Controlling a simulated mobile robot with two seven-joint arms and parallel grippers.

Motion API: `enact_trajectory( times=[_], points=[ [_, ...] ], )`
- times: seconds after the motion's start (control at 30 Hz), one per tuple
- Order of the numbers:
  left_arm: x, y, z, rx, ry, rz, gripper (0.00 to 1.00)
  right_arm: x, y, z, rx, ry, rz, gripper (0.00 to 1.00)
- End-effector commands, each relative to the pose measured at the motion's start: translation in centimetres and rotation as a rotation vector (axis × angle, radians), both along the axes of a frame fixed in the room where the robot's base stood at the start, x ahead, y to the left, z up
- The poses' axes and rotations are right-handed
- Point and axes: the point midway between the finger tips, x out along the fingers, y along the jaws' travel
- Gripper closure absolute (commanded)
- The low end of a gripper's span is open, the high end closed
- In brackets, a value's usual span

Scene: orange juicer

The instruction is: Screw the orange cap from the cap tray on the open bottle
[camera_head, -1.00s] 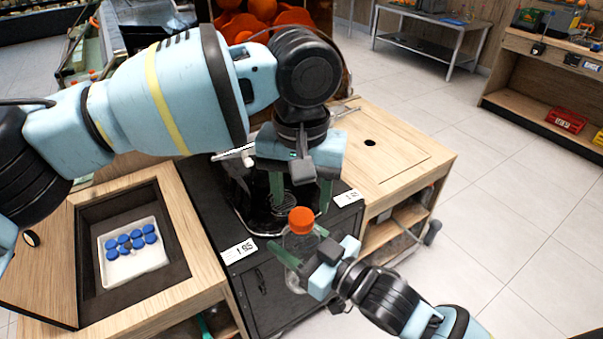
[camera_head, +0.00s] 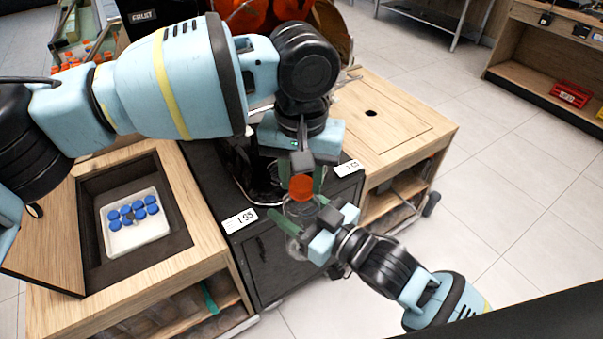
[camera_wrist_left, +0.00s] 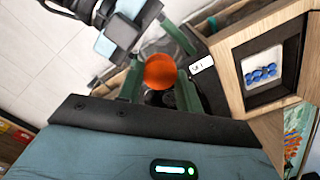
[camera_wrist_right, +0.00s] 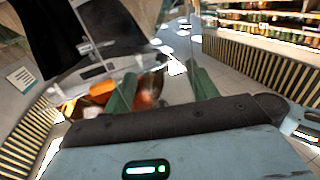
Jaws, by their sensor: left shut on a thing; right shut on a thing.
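The orange cap (camera_head: 301,187) sits at the mouth of the clear bottle (camera_head: 299,212); whether it is threaded on cannot be told. My left gripper (camera_head: 301,178) comes from above, with its green fingers shut on the cap's sides. In the left wrist view the cap (camera_wrist_left: 160,72) shows between both fingertips. My right gripper (camera_head: 298,235) is shut on the bottle's body from the lower right and holds it upright in front of the black cabinet. In the right wrist view the see-through bottle is hard to make out between the fingers (camera_wrist_right: 163,92).
A white tray (camera_head: 148,236) of blue caps lies in a recess of the wooden counter (camera_head: 202,225) at left. More orange-topped items (camera_head: 75,64) stand at the upper left. Black cabinet (camera_head: 265,262) and price tags (camera_head: 240,220) are close behind the bottle. Open floor lies at right.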

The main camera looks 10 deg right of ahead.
Motion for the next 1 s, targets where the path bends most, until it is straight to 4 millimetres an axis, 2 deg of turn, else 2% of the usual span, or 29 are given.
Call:
enact_trajectory(
  times=[0.17, 0.27, 0.8, 0.97, 1.0],
  points=[
    [0.0, -0.01, -0.01, 0.0, 0.0, -0.022, 0.93, 0.01, -0.01, 0.02, 0.0, 0.0, 0.0, 1.0],
    [-0.06, -0.02, -0.08, 0.0, 0.003, -0.11, 0.93, 0.01, -0.01, 0.02, 0.0, 0.0, 0.0, 1.0],
    [-0.05, -0.05, -0.1, 0.0, 0.002, -0.963, 0.93, 0.01, -0.01, 0.01, 0.0, 0.0, 0.0, 1.0],
    [-0.01, -0.03, -0.04, 0.002, 0.0, -0.997, 0.93, 0.01, -0.01, 0.02, 0.0, 0.0, 0.0, 1.0],
    [-0.01, -0.03, -0.04, 0.002, 0.0, -0.997, 0.64, 0.01, -0.01, 0.02, 0.0, 0.0, 0.0, 1.0]
  ],
)
